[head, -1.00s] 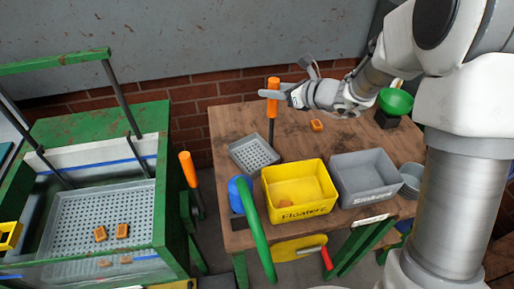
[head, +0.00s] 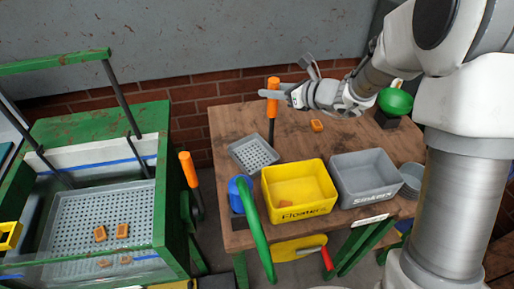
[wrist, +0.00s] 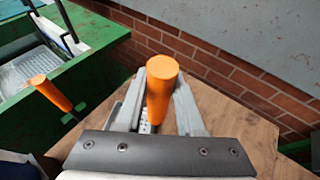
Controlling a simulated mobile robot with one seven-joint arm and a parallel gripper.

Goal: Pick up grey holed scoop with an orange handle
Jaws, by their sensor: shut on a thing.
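The grey holed scoop (head: 253,154) is a shallow square tray on the wooden table's back left part, with a dark rod rising to an upright orange handle (head: 273,83). My gripper (head: 272,94) reaches in from the right and is shut on the orange handle. In the wrist view the handle (wrist: 161,88) stands between the two grey fingers, and a small part of the holed tray (wrist: 145,128) shows below. Whether the tray touches the table is hard to tell.
A yellow bin (head: 330,190) marked Floaters and a grey bin (head: 391,181) marked Sinkers stand in front on the table (head: 226,122). An orange block (head: 317,125) lies behind them. A green tank (head: 162,210) and another orange-handled tool (head: 188,169) are at left.

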